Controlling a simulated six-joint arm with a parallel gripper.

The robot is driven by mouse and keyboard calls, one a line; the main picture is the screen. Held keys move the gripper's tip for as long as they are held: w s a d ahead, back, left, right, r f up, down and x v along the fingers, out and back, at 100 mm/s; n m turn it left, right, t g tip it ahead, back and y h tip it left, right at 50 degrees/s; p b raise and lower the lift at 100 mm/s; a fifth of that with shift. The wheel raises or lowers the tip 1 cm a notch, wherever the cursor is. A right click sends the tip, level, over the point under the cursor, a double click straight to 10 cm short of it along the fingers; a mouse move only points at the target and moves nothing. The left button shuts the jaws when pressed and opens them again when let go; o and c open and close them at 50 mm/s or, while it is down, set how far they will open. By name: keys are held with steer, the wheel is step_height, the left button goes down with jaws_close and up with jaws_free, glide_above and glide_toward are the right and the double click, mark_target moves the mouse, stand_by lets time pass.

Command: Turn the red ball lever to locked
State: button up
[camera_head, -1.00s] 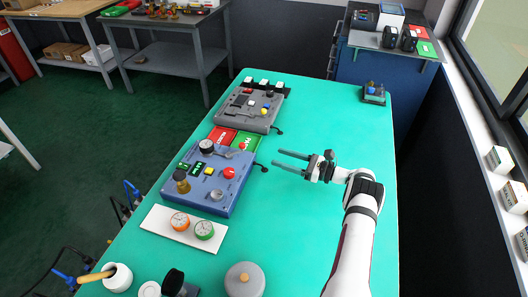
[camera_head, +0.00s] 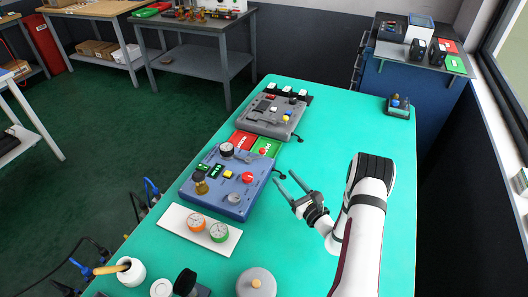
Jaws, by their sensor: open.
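The red ball lever is on the blue positioner panel (camera_head: 211,194). Its small red ball (camera_head: 263,152) shows at the panel's far right corner, against the green plate (camera_head: 269,145). A grey arm seems to run left from the ball towards a round gauge (camera_head: 227,149). A red plate (camera_head: 242,139) lies beside the green one; the lettering on both is too small to read. My gripper (camera_head: 285,175) is open and empty, right of the blue panel and apart from the lever. Its two fingers point up and left in the picture.
A red mushroom button (camera_head: 247,177) and a brass-coloured fitting (camera_head: 200,183) stand on the blue panel. A grey panel (camera_head: 270,117) lies beyond the plates. A white tray with two dials (camera_head: 179,217) lies nearer. The green table (camera_head: 345,125) is clear to the right.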

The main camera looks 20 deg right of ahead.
mark_target(264, 153)
steer(key=w, duration=0.4)
steer(key=w+a, duration=0.1)
steer(key=w, duration=0.4)
steer(key=w+a, duration=0.1)
steer(key=w, duration=0.4)
steer(key=shift+w+a, duration=0.15)
steer(key=shift+w, duration=0.1)
jaws_close()
